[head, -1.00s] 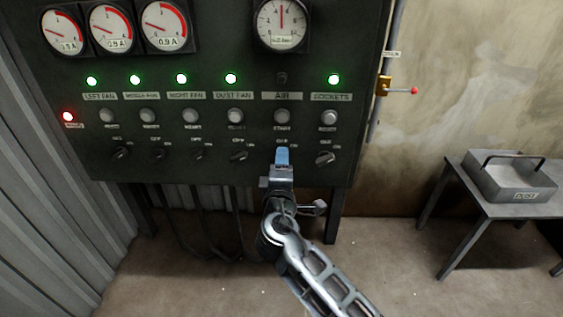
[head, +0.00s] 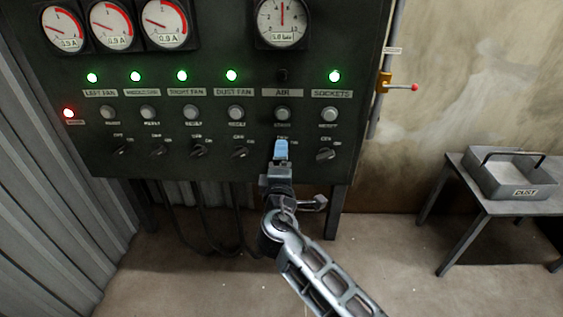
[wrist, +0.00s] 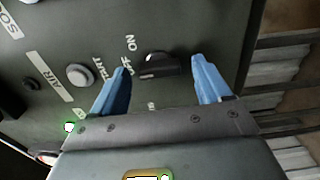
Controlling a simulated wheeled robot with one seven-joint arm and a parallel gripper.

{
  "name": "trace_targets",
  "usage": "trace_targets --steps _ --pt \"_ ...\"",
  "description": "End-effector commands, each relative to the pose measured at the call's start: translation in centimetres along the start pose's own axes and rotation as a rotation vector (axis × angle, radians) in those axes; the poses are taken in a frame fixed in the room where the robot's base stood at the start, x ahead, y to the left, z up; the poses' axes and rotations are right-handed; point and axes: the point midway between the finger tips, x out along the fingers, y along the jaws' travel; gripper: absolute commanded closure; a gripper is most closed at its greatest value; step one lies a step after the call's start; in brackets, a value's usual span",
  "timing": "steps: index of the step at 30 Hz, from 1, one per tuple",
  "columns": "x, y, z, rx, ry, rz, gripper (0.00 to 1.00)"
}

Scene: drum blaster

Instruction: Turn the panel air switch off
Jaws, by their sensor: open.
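The dark control panel (head: 60,135) fills the upper left of the head view. Its AIR column has a plate (head: 282,93), an unlit lamp (head: 282,75) and a round start button (head: 282,114). The air switch knob is hidden behind my gripper (head: 281,150) in the head view. In the wrist view the black air switch (wrist: 162,66) shows with OFF and ON marks beside it. My gripper (wrist: 160,95) is open, with one blue finger on each side of the switch, apart from it. I cannot tell the depth gap exactly.
Neighbouring knobs are the dust fan switch (head: 239,153) and the sockets switch (head: 325,154). A valve with a red-tipped lever (head: 400,87) is on the wall at right. A table (head: 520,208) holds a tray marked DUST (head: 515,180).

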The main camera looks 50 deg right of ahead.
Motion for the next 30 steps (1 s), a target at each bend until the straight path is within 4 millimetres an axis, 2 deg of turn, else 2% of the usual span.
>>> trace_targets --steps 8,21,25,30 --pt "-0.3 0.0 0.0 0.001 0.0 0.0 0.23" --pt "-6.7 -0.1 0.0 0.001 0.001 0.0 0.23" --pt "-7.6 -0.1 0.0 0.001 0.0 0.0 0.23" --pt "-7.8 0.0 0.0 0.001 -0.001 0.001 0.23"
